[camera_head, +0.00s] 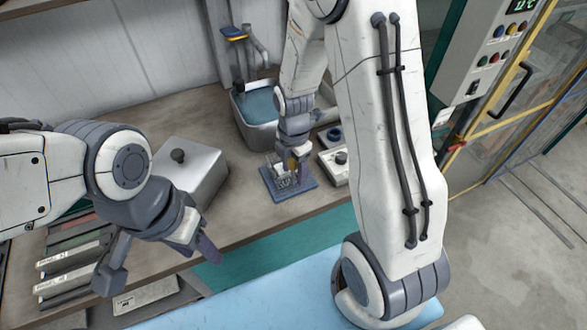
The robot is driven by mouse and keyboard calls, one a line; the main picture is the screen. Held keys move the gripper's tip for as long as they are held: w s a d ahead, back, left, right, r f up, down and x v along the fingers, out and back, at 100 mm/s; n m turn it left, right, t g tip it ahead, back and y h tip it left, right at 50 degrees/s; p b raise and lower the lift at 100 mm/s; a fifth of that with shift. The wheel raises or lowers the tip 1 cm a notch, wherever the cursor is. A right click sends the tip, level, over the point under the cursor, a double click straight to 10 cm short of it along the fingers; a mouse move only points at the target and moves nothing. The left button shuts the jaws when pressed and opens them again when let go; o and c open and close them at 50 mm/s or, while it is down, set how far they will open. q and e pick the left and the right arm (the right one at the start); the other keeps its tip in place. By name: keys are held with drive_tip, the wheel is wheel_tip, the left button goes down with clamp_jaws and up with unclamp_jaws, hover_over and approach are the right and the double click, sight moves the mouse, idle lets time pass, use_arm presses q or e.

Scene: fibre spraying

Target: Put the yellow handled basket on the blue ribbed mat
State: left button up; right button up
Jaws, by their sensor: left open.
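The blue ribbed mat (308,187) lies on the brown worktop near its front edge. A small greyish basket (287,181) with a yellow handle part (292,165) is over the mat, within its outline. I cannot tell whether its base touches the mat. My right gripper (293,160) points down at the yellow handle, and its fingers hide part of it. Whether they grip it is too small to tell. My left gripper (157,262) is open and empty at the lower left, well away from the basket and mat.
A metal box with a dark knob (200,172) stands left of the mat. A sink with water (258,106) is behind it. A small pale device (337,167) sits close on the right. Binders (75,250) lie at the left, and a light blue surface (270,290) is in front.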

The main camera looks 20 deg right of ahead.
wheel_tip(320, 180, up, 11)
drive_tip(key=shift+a+r, duration=0.15)
drive_tip(key=shift+r, duration=0.5)
drive_tip(key=s+a+r+m, duration=0.1)
drive_tip(key=s+a+m, duration=0.6)
drive_tip(key=s, duration=0.2)
drive_tip(key=s+a+r+m+y, duration=0.1)
drive_tip(key=s+a+m, duration=0.6)
drive_tip(key=s, duration=0.3)
drive_tip(key=shift+s+r, duration=0.2)
drive_tip(key=shift+r, duration=0.2)
